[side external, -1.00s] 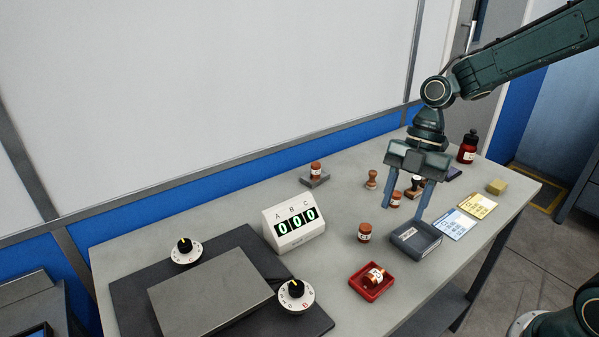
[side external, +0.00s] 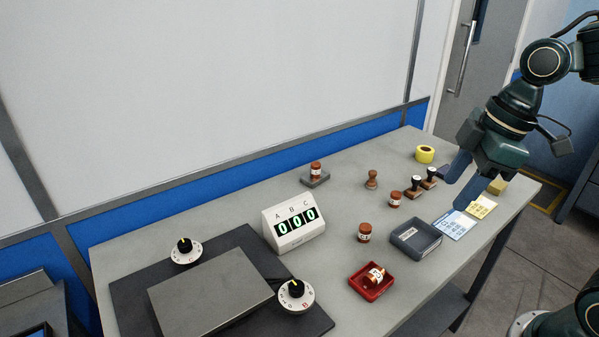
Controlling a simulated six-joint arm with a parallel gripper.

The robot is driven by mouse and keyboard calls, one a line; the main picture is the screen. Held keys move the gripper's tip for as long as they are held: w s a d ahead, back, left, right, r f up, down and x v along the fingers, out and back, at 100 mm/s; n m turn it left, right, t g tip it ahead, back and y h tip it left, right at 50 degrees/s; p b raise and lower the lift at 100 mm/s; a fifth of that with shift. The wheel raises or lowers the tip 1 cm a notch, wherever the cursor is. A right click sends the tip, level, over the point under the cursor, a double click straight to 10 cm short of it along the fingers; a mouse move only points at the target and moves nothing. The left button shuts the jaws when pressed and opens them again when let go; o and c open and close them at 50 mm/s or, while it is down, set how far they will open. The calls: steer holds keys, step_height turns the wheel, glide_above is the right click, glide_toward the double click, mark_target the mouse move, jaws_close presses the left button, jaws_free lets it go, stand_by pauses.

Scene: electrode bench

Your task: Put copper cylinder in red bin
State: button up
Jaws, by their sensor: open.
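A red bin (side external: 361,290) sits near the table's front edge, right of the dial. A copper-coloured cylinder with a pale label (side external: 374,276) lies tilted inside it. Another labelled copper cylinder (side external: 364,233) stands upright behind the bin, a third (side external: 395,199) stands further back, and one more (side external: 316,171) stands on a small grey block. The label markings are too small to read. My gripper (side external: 454,195) is open and empty over the right end of the table, apart from all the cylinders and the bin.
A grey box (side external: 415,238) lies right of the nearer upright cylinder. Stamps (side external: 416,187), a yellow tape roll (side external: 425,154), cards (side external: 455,224) and a yellow block (side external: 497,186) lie to the right. A display (side external: 294,226) reads 000, with a grey plate (side external: 210,297) and dials at left.

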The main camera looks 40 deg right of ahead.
steer(key=s+d+r+m+t+h, duration=0.1)
steer(key=s+d+r+m+t, duration=0.1)
steer(key=s+m, duration=0.5)
steer(key=shift+m+t, duration=0.5)
steer(key=shift+m, duration=0.5)
